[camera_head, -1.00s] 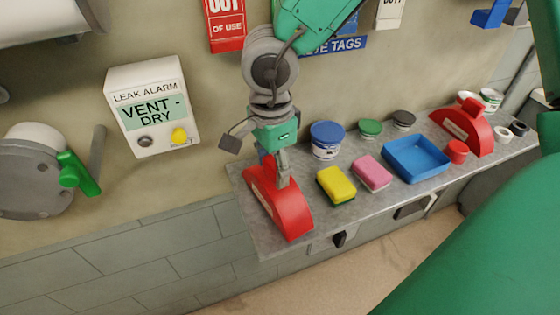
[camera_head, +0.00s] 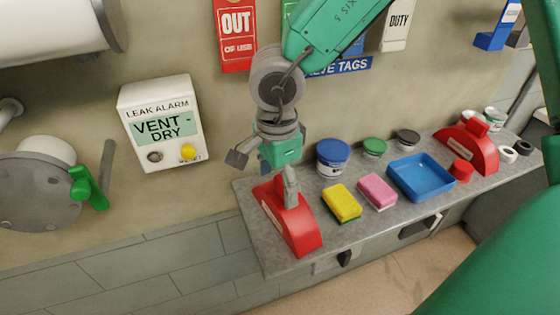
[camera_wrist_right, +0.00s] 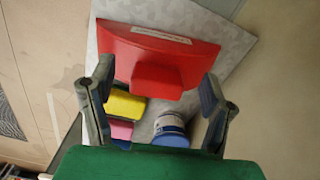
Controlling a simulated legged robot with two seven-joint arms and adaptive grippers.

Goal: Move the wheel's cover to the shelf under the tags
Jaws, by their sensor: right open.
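A red half-round cover (camera_head: 301,230) with a pale label strip rests on the left end of the grey shelf (camera_head: 285,262), below the blue tags sign (camera_head: 343,66). In the right wrist view the cover (camera_wrist_right: 170,54) shows its block-like red handle (camera_wrist_right: 157,82). My right gripper (camera_head: 287,186) is at the cover's upper side. Its fingers (camera_wrist_right: 157,84) are open, one on each side of the handle, with gaps between. A second red cover (camera_head: 478,152) stands at the shelf's right end. My left gripper is not in view.
Near the gripper are a blue-lidded tub (camera_head: 333,157), a yellow sponge (camera_head: 342,201) and a pink sponge (camera_head: 377,190). A blue tray (camera_head: 420,177) lies farther right. The leak alarm box (camera_head: 162,123) is on the wall to the left.

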